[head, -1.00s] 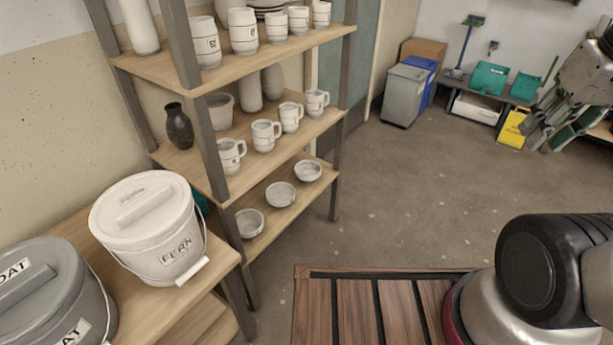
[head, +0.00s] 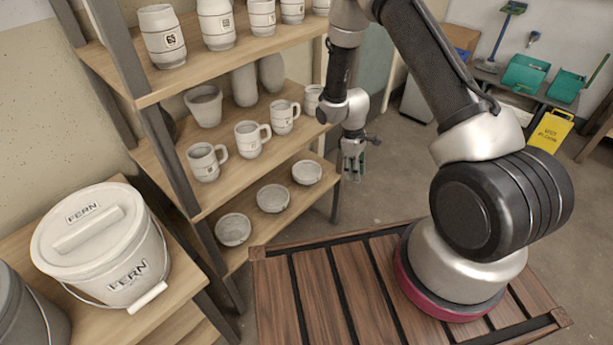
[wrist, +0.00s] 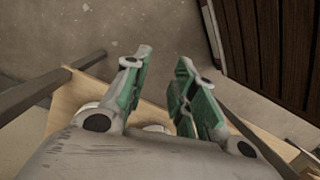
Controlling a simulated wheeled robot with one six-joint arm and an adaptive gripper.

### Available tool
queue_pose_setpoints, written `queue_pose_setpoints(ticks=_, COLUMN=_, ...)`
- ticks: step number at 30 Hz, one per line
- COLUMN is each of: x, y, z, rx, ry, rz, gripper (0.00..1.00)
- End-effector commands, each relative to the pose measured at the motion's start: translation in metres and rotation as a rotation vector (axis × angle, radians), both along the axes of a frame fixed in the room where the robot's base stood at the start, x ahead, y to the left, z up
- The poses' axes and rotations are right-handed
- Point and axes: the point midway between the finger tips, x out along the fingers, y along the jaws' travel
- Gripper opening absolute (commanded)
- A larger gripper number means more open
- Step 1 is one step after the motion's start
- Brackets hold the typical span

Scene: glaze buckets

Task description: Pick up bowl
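Three small speckled grey-white bowls stand in a row on the lower shelf: the near bowl (head: 233,230), the middle bowl (head: 273,198) and the far bowl (head: 307,172). My gripper (head: 352,168) hangs just right of the far bowl, beside the shelf's far corner, apart from the bowls. In the wrist view, the two green-padded fingers of my gripper (wrist: 167,62) are spread with only floor between their tips. Pale rims, which look like bowls, peep out beside and between the fingers, mostly hidden by my gripper.
Mugs (head: 250,138) and a planter (head: 204,105) stand on the shelf above, cups on top. Shelf posts (head: 168,160) flank the boards. A lidded white FERN bucket (head: 105,250) stands on the bench at left. A yellow floor sign (head: 551,131) stands far right, with open floor before it.

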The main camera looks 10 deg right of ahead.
Motion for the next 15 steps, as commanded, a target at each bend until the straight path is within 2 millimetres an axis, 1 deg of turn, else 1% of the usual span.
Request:
queue_pose_setpoints(ticks=1, x=0.005, y=0.005, z=-0.041, rx=0.022, ry=-0.007, rz=0.088, gripper=0.27)
queue_pose_setpoints(ticks=2, x=0.01, y=0.009, z=-0.061, rx=0.039, ry=-0.024, rz=0.147, gripper=0.27)
queue_pose_setpoints(ticks=3, x=0.018, y=0.014, z=-0.087, rx=0.062, ry=-0.05, rz=0.232, gripper=0.27)
queue_pose_setpoints(ticks=5, x=0.033, y=0.023, z=-0.122, rx=0.097, ry=-0.102, rz=0.365, gripper=0.27)
queue_pose_setpoints(ticks=6, x=0.047, y=0.03, z=-0.142, rx=0.119, ry=-0.153, rz=0.465, gripper=0.27)
queue_pose_setpoints(ticks=7, x=0.06, y=0.037, z=-0.155, rx=0.136, ry=-0.2, rz=0.55, gripper=0.27)
queue_pose_setpoints(ticks=8, x=0.075, y=0.044, z=-0.162, rx=0.148, ry=-0.252, rz=0.636, gripper=0.27)
queue_pose_setpoints(ticks=9, x=0.095, y=0.052, z=-0.166, rx=0.155, ry=-0.317, rz=0.734, gripper=0.27)
queue_pose_setpoints(ticks=12, x=0.133, y=0.069, z=-0.161, rx=0.153, ry=-0.449, rz=0.933, gripper=0.27)
queue_pose_setpoints(ticks=15, x=0.151, y=0.078, z=-0.153, rx=0.138, ry=-0.521, rz=1.062, gripper=0.27)
